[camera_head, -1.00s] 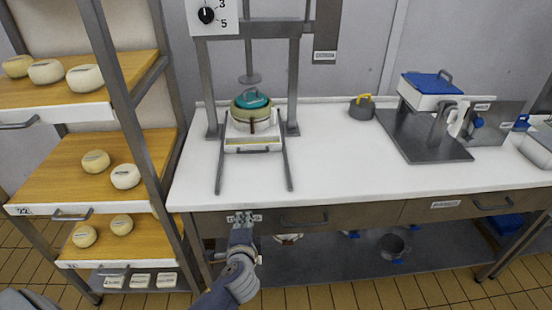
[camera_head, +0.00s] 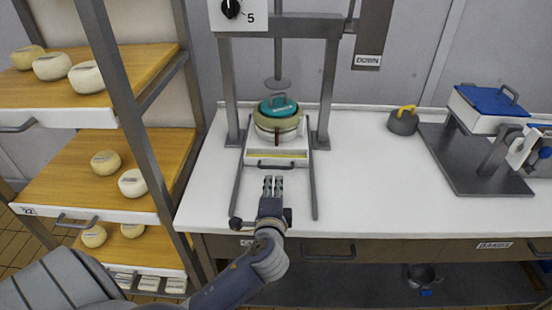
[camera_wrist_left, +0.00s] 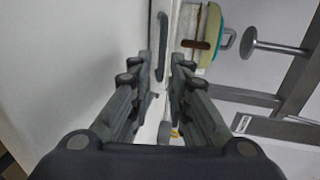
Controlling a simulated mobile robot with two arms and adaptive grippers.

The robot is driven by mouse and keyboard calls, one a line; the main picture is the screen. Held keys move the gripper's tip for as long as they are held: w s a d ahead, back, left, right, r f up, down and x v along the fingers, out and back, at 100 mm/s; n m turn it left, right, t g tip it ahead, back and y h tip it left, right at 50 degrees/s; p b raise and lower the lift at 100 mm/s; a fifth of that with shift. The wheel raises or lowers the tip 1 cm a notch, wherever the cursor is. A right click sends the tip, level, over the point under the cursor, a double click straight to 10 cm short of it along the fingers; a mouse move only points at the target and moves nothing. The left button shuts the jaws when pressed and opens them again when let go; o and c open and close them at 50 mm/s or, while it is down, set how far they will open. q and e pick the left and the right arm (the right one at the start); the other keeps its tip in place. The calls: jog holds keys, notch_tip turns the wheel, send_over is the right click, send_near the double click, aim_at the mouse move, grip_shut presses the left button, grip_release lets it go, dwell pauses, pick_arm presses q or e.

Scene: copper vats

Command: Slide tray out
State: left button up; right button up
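The white tray (camera_head: 296,162) sits between two dark rails under the press, with a dark bar handle (camera_head: 276,166) on its front. A round mould with a teal lid (camera_head: 279,107) stands on it. My left gripper (camera_head: 273,181) is over the counter, just in front of the handle and apart from it. My right gripper is not in view.
The grey press frame (camera_head: 230,85) stands around the tray, with its round press plate above the lid. A cheese shelf (camera_head: 150,165) is close on the left. A grey weight with a yellow handle (camera_head: 403,122) stands to the right. The white counter (camera_head: 375,175) is mostly clear between.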

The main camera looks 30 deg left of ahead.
aim_at(275, 167)
pick_arm(q)
jog(key=shift+w+a, duration=0.25)
jog(key=shift+w, duration=0.1)
jog(key=shift+w+a, duration=0.2)
jog(key=shift+w, duration=0.1)
jog(key=x, duration=0.4)
jog(key=shift+p, duration=0.35)
jog(key=x, duration=0.4)
jog(key=shift+w+a, duration=0.1)
jog(key=shift+w, duration=0.15)
jog(key=shift+a+f, duration=0.1)
jog(key=c, duration=0.4)
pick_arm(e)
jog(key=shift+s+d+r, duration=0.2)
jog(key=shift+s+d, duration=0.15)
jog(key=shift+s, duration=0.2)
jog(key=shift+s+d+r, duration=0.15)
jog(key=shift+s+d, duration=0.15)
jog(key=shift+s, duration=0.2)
